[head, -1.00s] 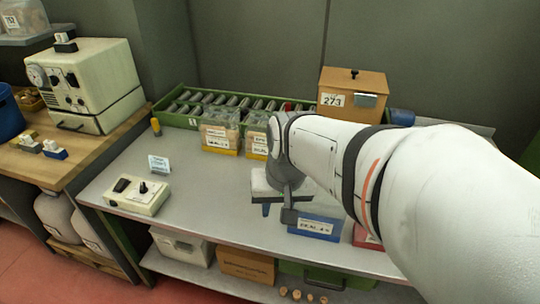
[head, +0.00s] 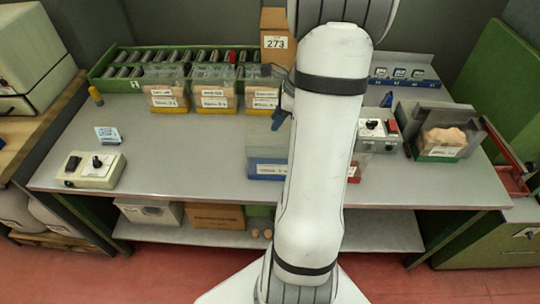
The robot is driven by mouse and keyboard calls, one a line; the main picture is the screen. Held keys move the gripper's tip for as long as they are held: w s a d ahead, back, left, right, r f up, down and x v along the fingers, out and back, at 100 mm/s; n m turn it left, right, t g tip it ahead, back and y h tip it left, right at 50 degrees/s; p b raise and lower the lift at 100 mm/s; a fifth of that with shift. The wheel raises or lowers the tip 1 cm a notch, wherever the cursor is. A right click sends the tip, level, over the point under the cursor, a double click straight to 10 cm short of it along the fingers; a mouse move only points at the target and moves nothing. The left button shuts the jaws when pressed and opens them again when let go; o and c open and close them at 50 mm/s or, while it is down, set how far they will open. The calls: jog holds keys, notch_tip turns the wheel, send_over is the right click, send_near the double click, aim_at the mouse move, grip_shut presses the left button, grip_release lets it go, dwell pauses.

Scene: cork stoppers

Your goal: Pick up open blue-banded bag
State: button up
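A clear bag with a blue band and a white label (head: 267,168) stands on the grey metal table, left of my arm. Its upper part is see-through, and its right side is hidden behind the arm. I cannot make out its contents or whether its top is open. My gripper (head: 281,113) is mostly hidden behind my white arm. Only a dark blue finger-like part shows, above and behind the bag in the picture. I cannot tell whether it touches anything or how far its fingers are apart.
Several filled bags (head: 214,90) stand along the green roller rack (head: 103,82). A red-banded bag (head: 354,172) is partly behind my arm. A control box (head: 378,132) and a green-banded bag (head: 438,152) stand at right.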

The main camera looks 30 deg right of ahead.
jog(key=x, duration=0.4)
jog(key=shift+f, duration=0.3)
jog(key=shift+f, duration=0.25)
jog(key=shift+c, duration=0.6)
grip_shut()
